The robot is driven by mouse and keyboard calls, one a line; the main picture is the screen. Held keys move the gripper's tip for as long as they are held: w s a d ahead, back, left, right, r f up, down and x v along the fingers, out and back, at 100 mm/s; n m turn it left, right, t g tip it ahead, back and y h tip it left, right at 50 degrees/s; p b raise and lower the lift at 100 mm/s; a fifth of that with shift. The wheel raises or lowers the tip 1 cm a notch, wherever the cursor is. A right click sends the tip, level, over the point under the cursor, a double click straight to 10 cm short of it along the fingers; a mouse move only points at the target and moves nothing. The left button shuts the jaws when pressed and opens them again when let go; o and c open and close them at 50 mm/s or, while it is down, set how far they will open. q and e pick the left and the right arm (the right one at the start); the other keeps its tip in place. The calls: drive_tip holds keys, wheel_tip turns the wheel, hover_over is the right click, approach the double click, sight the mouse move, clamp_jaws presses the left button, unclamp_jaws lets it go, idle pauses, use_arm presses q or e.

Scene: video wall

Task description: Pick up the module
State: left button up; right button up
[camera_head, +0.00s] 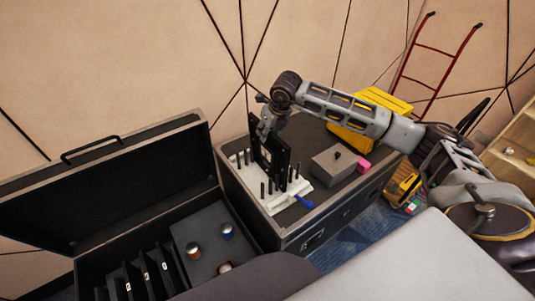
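The module, a black square frame-like panel (280,160), stands upright in the white rack (294,194) on top of a dark case. Black pegs rise from the rack on both sides of it. My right gripper (266,128) reaches over from the right and points down at the module's upper left edge. Its fingers overlap that edge in the picture, and they are too small and dark to tell whether they are closed on it. My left gripper is not in view.
A grey box (334,164), a pink block (364,165) and a blue-handled tool (304,201) lie near the rack. An open black case (110,190) with slotted panels and small cans stands at left. A yellow case (352,138) and red hand truck (437,50) are behind.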

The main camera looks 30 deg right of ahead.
sight(267, 153)
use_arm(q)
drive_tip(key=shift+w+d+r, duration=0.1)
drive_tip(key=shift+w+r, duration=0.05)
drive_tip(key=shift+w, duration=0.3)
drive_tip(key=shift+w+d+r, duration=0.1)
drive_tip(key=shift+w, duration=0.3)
use_arm(e)
drive_tip(key=shift+x, duration=2.65)
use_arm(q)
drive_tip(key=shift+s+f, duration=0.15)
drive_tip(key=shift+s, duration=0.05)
use_arm(e)
drive_tip(key=shift+s, duration=0.1)
drive_tip(key=shift+c, duration=1.6)
clamp_jaws()
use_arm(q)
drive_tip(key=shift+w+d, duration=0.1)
